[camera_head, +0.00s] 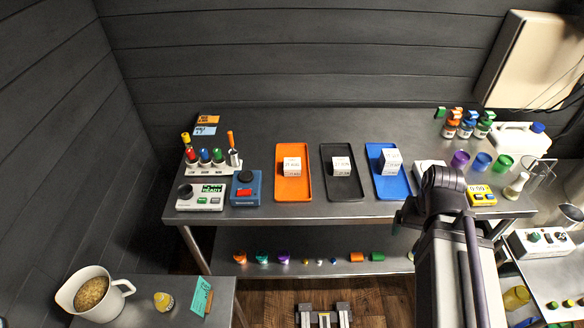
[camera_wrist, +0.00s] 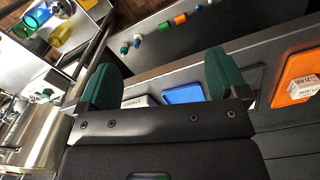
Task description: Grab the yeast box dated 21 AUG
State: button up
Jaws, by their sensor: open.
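Three white yeast boxes stand on trays on the steel bench: one box (camera_head: 292,165) on the orange tray (camera_head: 293,193), one (camera_head: 342,164) on the black tray (camera_head: 343,190), one (camera_head: 390,160) on the blue tray (camera_head: 390,187). Each carries small dark print; the dates are too small to read surely. In the wrist view the orange tray (camera_wrist: 291,76) and its box (camera_wrist: 303,92) are at the right edge. The blue tray (camera_wrist: 182,94) lies beyond my gripper (camera_wrist: 160,80). My gripper is open and empty, its green fingers wide apart, touching no box.
Left of the trays stand a blue device (camera_head: 245,188), a white READY device (camera_head: 201,197) and a rack of coloured bottles. Right are coloured cups (camera_head: 482,161), a yellow meter (camera_head: 481,195) and a white jug (camera_head: 518,138). Bare bench lies behind the trays. Small items fill the lower shelf.

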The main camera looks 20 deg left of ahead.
jog(key=n+g+y+b, duration=0.1)
jog(key=n+y+b, duration=0.25)
jog(key=n, duration=1.75)
send_near(291, 163)
jog(key=shift+y, duration=0.35)
jog(key=b+x, duration=0.6)
jog(key=x, duration=0.1)
jog(key=d+b+x, duration=0.1)
jog(key=b+x, duration=0.2)
jog(key=b, duration=0.1)
jog(key=shift+a+f, duration=0.15)
jog(key=shift+f, duration=0.3)
jog(key=shift+s+a+r, duration=0.1)
jog(key=shift+r, duration=0.1)
jog(key=c, duration=1)
